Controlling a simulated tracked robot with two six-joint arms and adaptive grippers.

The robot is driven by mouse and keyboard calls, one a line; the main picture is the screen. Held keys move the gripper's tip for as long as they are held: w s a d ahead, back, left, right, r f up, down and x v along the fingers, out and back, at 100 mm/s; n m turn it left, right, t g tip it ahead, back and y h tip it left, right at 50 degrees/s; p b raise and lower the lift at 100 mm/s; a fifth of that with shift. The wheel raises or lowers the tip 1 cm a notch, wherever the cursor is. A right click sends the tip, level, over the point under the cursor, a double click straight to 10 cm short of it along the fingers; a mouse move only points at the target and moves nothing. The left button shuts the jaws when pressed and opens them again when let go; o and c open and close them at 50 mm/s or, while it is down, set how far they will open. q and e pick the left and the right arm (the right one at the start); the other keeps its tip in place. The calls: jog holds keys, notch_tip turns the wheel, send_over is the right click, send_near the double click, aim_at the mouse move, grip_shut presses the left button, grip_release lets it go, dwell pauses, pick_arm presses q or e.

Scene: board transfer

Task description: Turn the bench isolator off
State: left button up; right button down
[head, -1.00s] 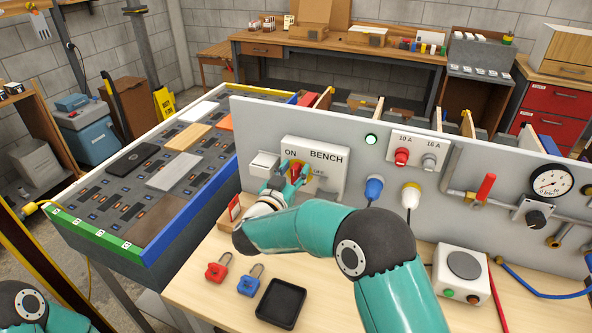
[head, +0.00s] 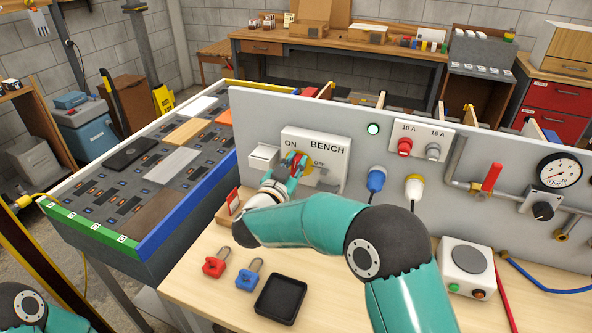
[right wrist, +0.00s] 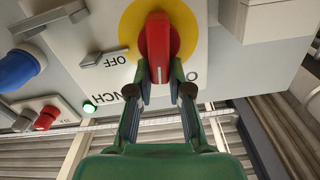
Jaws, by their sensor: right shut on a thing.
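The bench isolator is a pale box (head: 329,147) marked ON, OFF and BENCH on the grey upright panel. Its red handle (right wrist: 158,48) sits on a yellow disc (right wrist: 186,22) in the right wrist view. My right gripper (head: 294,163) is at the handle, and its two fingers (right wrist: 160,90) are closed on the handle's near end from both sides. In the wrist view the handle lies along the picture's vertical, with OFF to its left. My left gripper is out of view; only part of that arm shows at lower left.
A green lamp (head: 373,129) glows on the panel. Blue (head: 376,180) and white plugs sit right of the isolator. Red (head: 216,263) and blue (head: 249,276) padlocks and a black tray (head: 280,299) lie on the bench below my right arm.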

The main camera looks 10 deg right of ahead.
aim_at(309, 166)
jog(key=f+m+b, duration=0.1)
jog(key=m+b, duration=0.3)
jog(key=b, duration=0.2)
jog(key=d+f+m+b, duration=0.1)
jog(key=m+b, duration=0.4)
jog(key=s+d+m+b, duration=0.1)
jog(key=m+b, duration=0.3)
jog(key=b, duration=0.2)
jog(key=shift+s+f+b, duration=0.1)
jog(key=shift+f+b, duration=0.2)
jog(key=shift+f, duration=0.1)
jog(key=shift+f+m+b, duration=0.15)
jog(key=shift+m+b, duration=1.1)
jog(key=shift+m, duration=0.25)
jog(key=c, duration=1.1)
grip_release()
jog(key=shift+s+d, duration=0.1)
jog(key=shift+r, duration=0.2)
jog(key=shift+a, duration=0.2)
